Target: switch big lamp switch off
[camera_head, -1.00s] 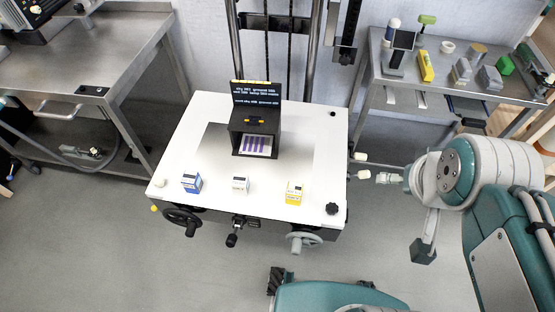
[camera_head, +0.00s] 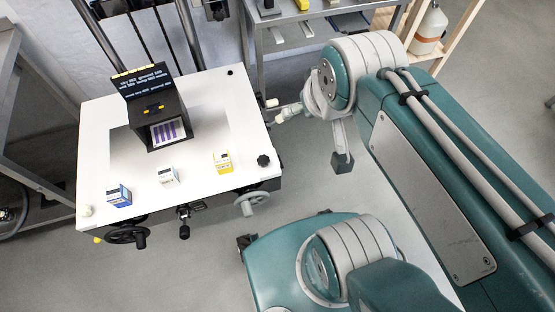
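The enlarger's white baseboard (camera_head: 105,160) fills the left of the head view. I cannot read the lettering or tell which part is the big lamp switch. My teal and grey arm (camera_head: 420,180) reaches in from the lower right. Its far end (camera_head: 318,105) hangs just right of the baseboard, apart from the black box. I cannot make out gripper fingers there or what they hold.
Blue (camera_head: 118,195), white (camera_head: 168,177) and yellow (camera_head: 222,162) small boxes stand along the baseboard's front. A metal table (camera_head: 20,165) is at left.

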